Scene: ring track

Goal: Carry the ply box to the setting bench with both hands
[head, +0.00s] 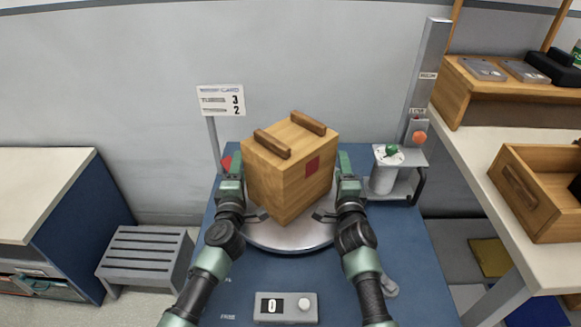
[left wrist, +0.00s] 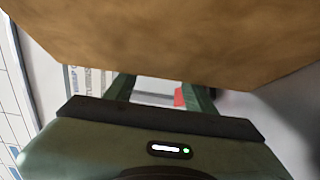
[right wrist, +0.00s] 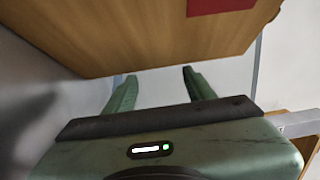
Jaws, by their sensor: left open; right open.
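The ply box (head: 278,180) is a wooden cube with two bar handles on its lid and a red square on one side. It stands turned cornerwise on a round silver plate (head: 290,237) on a blue bench. My left gripper (head: 237,163) is open beside the box's left side; the box fills the top of the left wrist view (left wrist: 165,35). My right gripper (head: 345,165) is open beside its right side, with the box above the fingers in the right wrist view (right wrist: 130,35). Neither gripper holds it. Which surface is the setting bench I cannot tell.
A pale worktop (head: 40,185) is at left, with a grey step stool (head: 147,255) beside it. A white bench (head: 475,160) at right bears a wooden drawer box (head: 535,205). A grey post (head: 428,75) and a small stand with a green knob (head: 392,152) rise behind right.

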